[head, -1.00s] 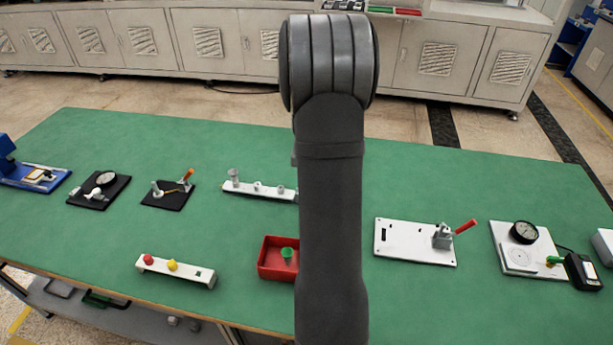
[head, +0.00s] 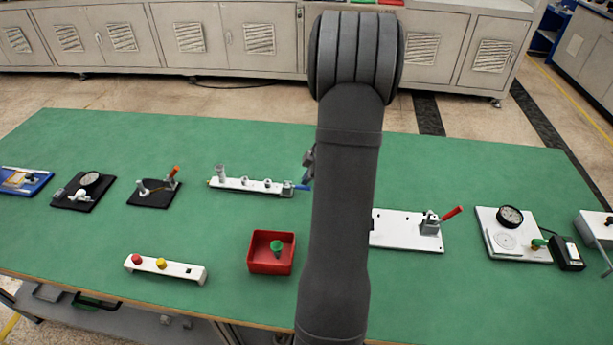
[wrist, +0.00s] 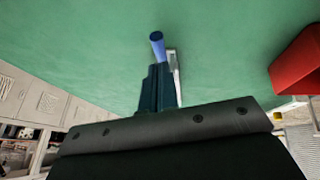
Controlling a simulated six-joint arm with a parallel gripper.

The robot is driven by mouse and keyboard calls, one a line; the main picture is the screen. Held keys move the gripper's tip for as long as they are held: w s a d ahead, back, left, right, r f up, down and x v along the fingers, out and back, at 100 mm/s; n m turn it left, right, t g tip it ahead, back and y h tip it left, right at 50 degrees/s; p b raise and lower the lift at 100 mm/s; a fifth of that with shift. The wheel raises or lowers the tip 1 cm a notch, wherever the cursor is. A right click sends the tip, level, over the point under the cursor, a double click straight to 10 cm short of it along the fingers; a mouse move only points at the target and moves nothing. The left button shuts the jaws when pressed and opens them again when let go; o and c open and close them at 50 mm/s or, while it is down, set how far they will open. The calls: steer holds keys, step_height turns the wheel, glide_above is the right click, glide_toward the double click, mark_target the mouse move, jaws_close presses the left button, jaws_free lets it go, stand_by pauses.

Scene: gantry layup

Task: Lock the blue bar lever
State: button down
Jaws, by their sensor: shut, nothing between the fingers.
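The blue lever (head: 303,187) sticks out at the right end of a white bar fixture (head: 238,185) in the head view, partly hidden behind my arm. In the wrist view the blue lever handle (wrist: 157,42) stands just beyond my fingertips, with a pale strip of the fixture (wrist: 177,75) beside it. My gripper (wrist: 157,75) is shut and empty, pointing at the handle. I cannot tell whether the fingertips touch it. In the head view only a dark piece of the gripper (head: 309,162) shows at the left edge of my arm, above the lever.
A red bin (head: 256,268) with a green piece (head: 276,247) stands nearer the front; it also shows in the wrist view (wrist: 300,65). A white plate with a red-handled clamp (head: 430,224) lies to the right. The green table (head: 230,135) is clear behind the fixture.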

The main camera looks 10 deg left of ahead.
steer(key=shift+a, duration=0.15)
steer(key=shift+a+r, duration=0.2)
steer(key=shift+a, duration=0.45)
steer(key=shift+r, duration=0.3)
steer(key=d+f+v, duration=0.1)
steer(key=v, duration=1.1)
steer(key=shift+s+d+r, duration=0.25)
steer(key=shift+d+r, duration=0.05)
steer(key=shift+d, duration=0.15)
